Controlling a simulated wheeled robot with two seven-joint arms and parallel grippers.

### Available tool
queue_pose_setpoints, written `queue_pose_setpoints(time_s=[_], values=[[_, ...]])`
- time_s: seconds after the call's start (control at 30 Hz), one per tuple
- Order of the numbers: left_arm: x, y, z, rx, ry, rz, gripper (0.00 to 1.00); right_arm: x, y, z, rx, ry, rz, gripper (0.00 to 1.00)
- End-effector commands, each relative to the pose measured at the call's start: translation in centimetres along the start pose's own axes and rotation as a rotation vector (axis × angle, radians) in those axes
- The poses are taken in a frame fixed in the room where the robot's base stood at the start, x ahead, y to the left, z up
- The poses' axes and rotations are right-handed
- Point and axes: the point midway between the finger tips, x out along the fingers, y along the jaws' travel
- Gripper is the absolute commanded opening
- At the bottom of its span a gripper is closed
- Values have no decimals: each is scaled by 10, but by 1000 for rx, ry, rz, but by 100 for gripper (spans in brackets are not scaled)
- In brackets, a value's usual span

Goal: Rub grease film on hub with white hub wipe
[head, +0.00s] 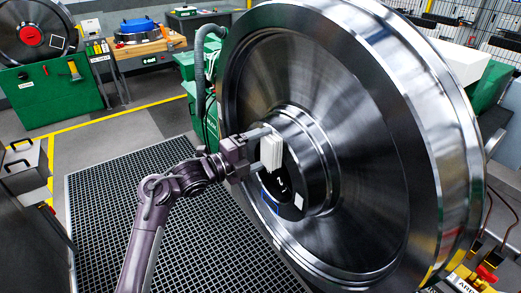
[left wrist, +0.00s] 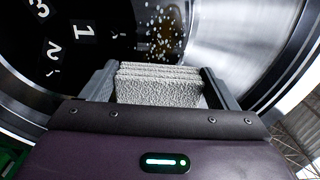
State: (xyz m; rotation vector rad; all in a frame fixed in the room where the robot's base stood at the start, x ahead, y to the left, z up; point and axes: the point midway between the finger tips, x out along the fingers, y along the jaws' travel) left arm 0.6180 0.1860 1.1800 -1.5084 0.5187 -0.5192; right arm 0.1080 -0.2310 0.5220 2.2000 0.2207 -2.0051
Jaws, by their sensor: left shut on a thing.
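The large steel rail wheel (head: 350,130) stands upright and fills the right of the head view. Its hub (head: 318,168) sticks out toward me, with a dark face. My left gripper (head: 268,150) is shut on the white hub wipe (head: 272,153) and holds it at the hub's face. In the left wrist view the wipe (left wrist: 160,85) is a layered, rough pad between the two fingers. Light specks (left wrist: 163,28) on the dark face, perhaps the grease film, lie just beyond the wipe. I cannot tell whether the wipe touches the hub. My right gripper is not in view.
White numbers (left wrist: 82,31) mark the dark hub face. A dark grating (head: 130,220) covers the floor left of the wheel. A green cabinet and grey hose (head: 200,65) stand behind the wheel. A wooden bench (head: 150,47) and another wheel (head: 35,35) are far left.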

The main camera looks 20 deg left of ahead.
Motion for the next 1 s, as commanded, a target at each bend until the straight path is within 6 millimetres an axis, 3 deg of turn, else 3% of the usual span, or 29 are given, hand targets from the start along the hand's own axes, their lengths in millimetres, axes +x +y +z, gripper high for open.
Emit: queue_pose_setpoints(time_s=[1.0], values=[[16, 2, 7, 1, 0, 1, 63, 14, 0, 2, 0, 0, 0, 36]])
